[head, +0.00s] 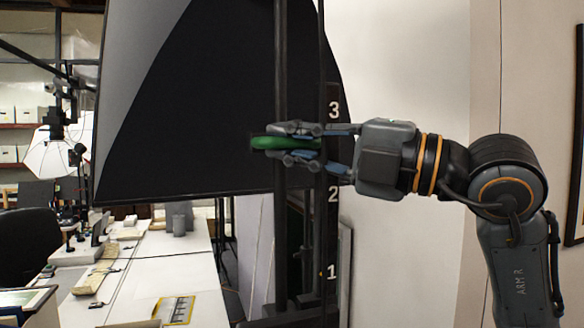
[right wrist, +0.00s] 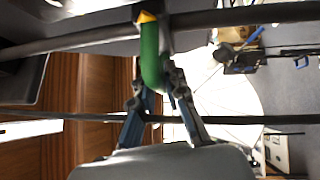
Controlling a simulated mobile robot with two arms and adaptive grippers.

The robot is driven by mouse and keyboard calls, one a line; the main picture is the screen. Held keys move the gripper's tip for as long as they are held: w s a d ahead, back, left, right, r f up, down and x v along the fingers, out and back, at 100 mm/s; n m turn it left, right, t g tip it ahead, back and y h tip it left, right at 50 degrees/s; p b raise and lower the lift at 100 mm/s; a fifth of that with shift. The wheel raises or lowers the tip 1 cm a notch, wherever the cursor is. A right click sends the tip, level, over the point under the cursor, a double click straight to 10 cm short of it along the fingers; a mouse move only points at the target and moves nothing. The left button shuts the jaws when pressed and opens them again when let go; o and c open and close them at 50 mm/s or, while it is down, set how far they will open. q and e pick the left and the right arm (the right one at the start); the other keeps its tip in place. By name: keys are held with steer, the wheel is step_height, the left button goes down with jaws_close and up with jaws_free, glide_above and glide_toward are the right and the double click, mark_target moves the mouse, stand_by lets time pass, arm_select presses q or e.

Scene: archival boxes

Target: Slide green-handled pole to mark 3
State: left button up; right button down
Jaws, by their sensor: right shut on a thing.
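The green handle (head: 284,143) sits on a dark upright pole (head: 281,225) in front of a black panel. Beside it stands a dark scale post (head: 331,230) with white marks 3, 2 and 1 from top to bottom. The handle is between marks 2 and 3, below the 3. My right gripper (head: 290,143) reaches in from the right and is shut on the handle, one finger above and one below. In the right wrist view the green handle (right wrist: 150,55) lies between the fingers, with an orange tip (right wrist: 146,17) at its end. My left gripper is out of view.
A large black-and-grey softbox (head: 190,100) fills the area behind the pole. A long white table (head: 150,275) with papers and small items runs at lower left. A black chair (head: 28,245) stands at far left. A white wall (head: 410,60) is on the right.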

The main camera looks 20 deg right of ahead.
step_height(320, 180, up, 5)
steer(key=shift+p, duration=1)
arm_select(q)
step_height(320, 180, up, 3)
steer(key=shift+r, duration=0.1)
arm_select(e)
steer(key=shift+s+d+r, duration=0.1)
steer(key=shift+d+r, duration=0.05)
steer(key=c, duration=1.3)
jaws_free()
steer(key=shift+c, duration=0.2)
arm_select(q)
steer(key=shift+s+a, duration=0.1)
arm_select(e)
steer(key=v, duration=1.1)
steer(key=shift+s+d, duration=0.15)
steer(key=shift+s, duration=0.15)
